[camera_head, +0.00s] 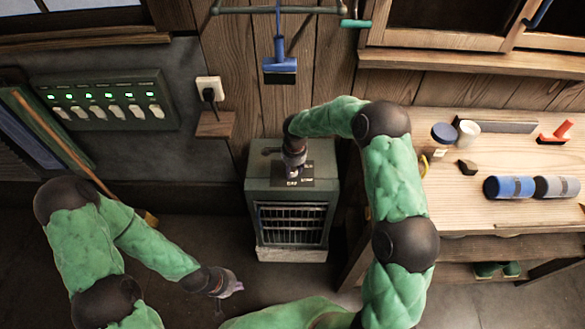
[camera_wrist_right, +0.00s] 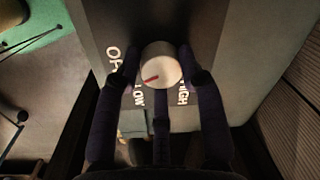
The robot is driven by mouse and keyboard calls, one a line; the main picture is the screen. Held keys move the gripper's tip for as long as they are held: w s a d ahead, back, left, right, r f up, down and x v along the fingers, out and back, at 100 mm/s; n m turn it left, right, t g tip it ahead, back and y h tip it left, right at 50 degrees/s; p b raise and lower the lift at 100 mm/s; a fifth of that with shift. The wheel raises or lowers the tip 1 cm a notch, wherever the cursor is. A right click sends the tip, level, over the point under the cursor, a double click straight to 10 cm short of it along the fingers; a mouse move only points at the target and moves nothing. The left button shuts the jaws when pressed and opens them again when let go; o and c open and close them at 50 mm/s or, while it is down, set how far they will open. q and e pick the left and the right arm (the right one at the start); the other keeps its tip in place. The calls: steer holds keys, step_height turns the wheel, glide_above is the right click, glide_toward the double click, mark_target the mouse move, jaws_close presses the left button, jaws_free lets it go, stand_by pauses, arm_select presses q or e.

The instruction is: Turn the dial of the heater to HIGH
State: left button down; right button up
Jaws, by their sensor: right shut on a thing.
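The heater (camera_head: 290,190) is a grey-green box with a front grille, standing on the floor in the head view. Its pale round dial (camera_wrist_right: 162,62) with a red mark shows in the right wrist view. The red mark points down-left, roughly toward the word LOW; OFF is further left and HIGH is at the lower right. My right gripper (camera_head: 293,170) reaches down onto the heater's top panel, with its dark fingers shut around the dial. My left gripper (camera_head: 228,288) hangs low, left of and in front of the heater, away from it; its finger state is unclear.
A wooden workbench (camera_head: 480,205) with jars, rolls and a red-handled tool stands at the right. A switch panel (camera_head: 105,100) with green lights and a wall socket (camera_head: 209,90) are at the left. A blue brush (camera_head: 280,65) hangs above the heater.

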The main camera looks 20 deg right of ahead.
steer(key=n+p, duration=0.1)
steer(key=n, duration=0.3)
steer(key=shift+n, duration=0.3)
steer(key=n, duration=0.2)
steer(key=n+p, duration=0.1)
steer(key=n, duration=0.2)
steer(key=shift+g+y, duration=0.3)
steer(key=shift+y, duration=0.1)
steer(key=n+p, duration=0.1)
steer(key=n, duration=0.4)
steer(key=n+g+p, duration=0.1)
steer(key=n, duration=0.3)
steer(key=shift+f+n, duration=0.15)
steer(key=shift+n, duration=0.25)
steer(key=o, duration=1.1)
steer(key=shift+d, duration=0.1)
steer(key=shift+o, duration=0.2)
